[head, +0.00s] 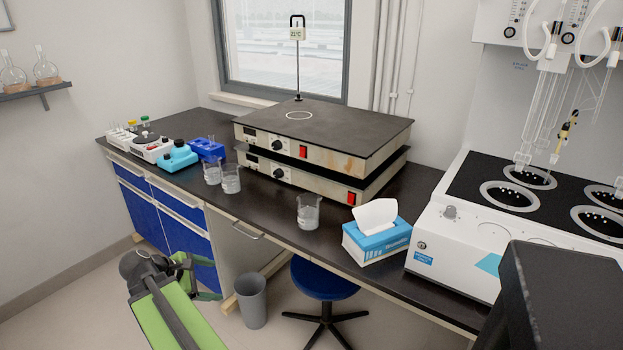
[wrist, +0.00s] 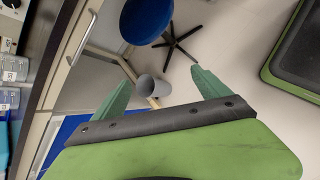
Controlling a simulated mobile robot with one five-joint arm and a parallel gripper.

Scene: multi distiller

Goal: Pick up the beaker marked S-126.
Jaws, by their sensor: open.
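Three clear glass beakers stand on the dark bench in the head view. Two are close together left of centre, a rear one (head: 211,173) and a front one (head: 231,180). A third beaker (head: 308,212) stands alone near the front edge, left of the tissue box. Their labels are too small to read, so I cannot tell which is S-126. Two beakers also show at the left edge of the wrist view (wrist: 14,68) (wrist: 8,100). My gripper (head: 200,276) is open and empty, in front of the bench and below its top; its green fingers also show in the wrist view (wrist: 162,80).
Stacked hotplates (head: 310,150) stand behind the beakers. A blue tissue box (head: 376,240) and a white distiller (head: 455,250) are to the right. Blue and white instruments (head: 177,156) are at left. A blue stool (head: 322,279) and grey bin (head: 251,300) stand below the bench.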

